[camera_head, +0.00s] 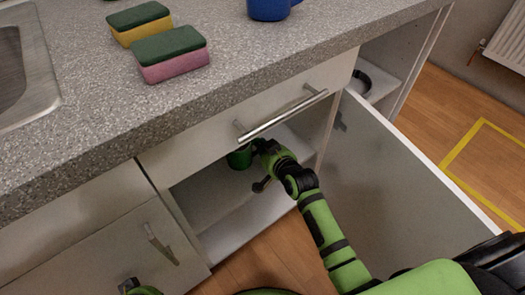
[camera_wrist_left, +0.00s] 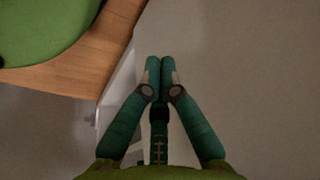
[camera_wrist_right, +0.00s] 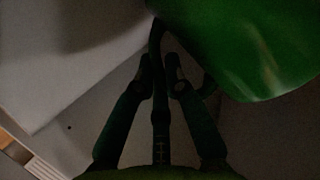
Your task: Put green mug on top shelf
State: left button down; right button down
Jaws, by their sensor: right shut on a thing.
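The green mug (camera_head: 240,158) is inside the open cabinet under the counter, partly hidden by the drawer front and my right gripper. It shows large and close in the right wrist view (camera_wrist_right: 250,55). My right gripper (camera_head: 262,147) reaches into the cabinet and is shut on the mug's handle (camera_wrist_right: 156,42), with the mug to the right of the fingers. A pale shelf surface (camera_head: 203,192) lies below the mug; I cannot tell whether they touch. My left gripper (camera_wrist_left: 160,66) is shut and empty, in front of a plain pale surface.
A drawer front with a metal handle (camera_head: 282,114) overhangs the cabinet opening. The open cabinet door (camera_head: 400,185) stands to the right of my right arm. On the counter (camera_head: 225,60) are two sponges (camera_head: 170,54) (camera_head: 139,22) and a blue mug (camera_head: 268,8).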

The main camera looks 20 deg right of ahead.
pick_arm(q)
jog(key=shift+w+b+v, duration=0.15)
jog(key=shift+b+v, duration=0.1)
jog(key=shift+v, duration=0.7)
jog(key=shift+w+b+v, duration=0.15)
jog(key=shift+b+v, duration=0.05)
jog(key=shift+v, duration=0.8)
pick_arm(e)
jog(key=shift+f, duration=0.55)
pick_arm(q)
jog(key=shift+r, duration=0.1)
pick_arm(e)
jog(key=shift+f, duration=0.1)
jog(key=c, duration=1.3)
grip_release()
pick_arm(q)
jog(key=shift+r, duration=0.1)
